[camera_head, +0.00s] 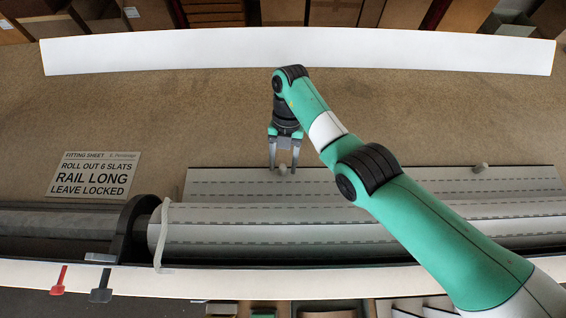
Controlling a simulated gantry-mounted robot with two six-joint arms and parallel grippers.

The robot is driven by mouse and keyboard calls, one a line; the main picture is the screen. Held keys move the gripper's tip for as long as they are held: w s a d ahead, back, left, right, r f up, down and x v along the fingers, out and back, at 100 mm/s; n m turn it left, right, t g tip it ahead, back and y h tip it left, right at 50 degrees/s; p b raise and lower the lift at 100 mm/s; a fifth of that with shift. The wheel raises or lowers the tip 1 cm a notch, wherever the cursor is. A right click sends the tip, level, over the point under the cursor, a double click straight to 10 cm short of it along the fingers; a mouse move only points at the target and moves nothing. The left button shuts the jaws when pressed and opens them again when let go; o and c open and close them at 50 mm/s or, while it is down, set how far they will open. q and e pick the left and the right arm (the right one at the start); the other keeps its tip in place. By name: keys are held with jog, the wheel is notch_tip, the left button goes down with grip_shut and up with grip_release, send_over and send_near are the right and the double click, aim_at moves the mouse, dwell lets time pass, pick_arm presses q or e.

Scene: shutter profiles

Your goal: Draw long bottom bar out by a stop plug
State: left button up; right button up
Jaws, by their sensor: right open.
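The shutter curtain of pale grey slats comes off a roll (270,234), and its leading edge, the long bottom bar (225,178), lies flat on the brown bench. Two small round grey stop plugs show at that edge: one (282,169) near the middle and one (479,168) to the right. My right gripper (283,168) is open and points down at the middle plug, with a finger on each side of it. I cannot tell whether the fingers touch it. My right forearm hides part of the slats. My left gripper is not in view.
A fitting sheet (95,175) at left reads "roll out 6 slats, rail long, leave locked". A white strap (163,235) and black end bracket (128,230) are at the roll's left. Red (60,280) and dark (102,284) tabs hang on the front rail.

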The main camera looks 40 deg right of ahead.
jog(key=b+v, duration=0.2)
jog(key=v, duration=0.5)
dwell(0.5)
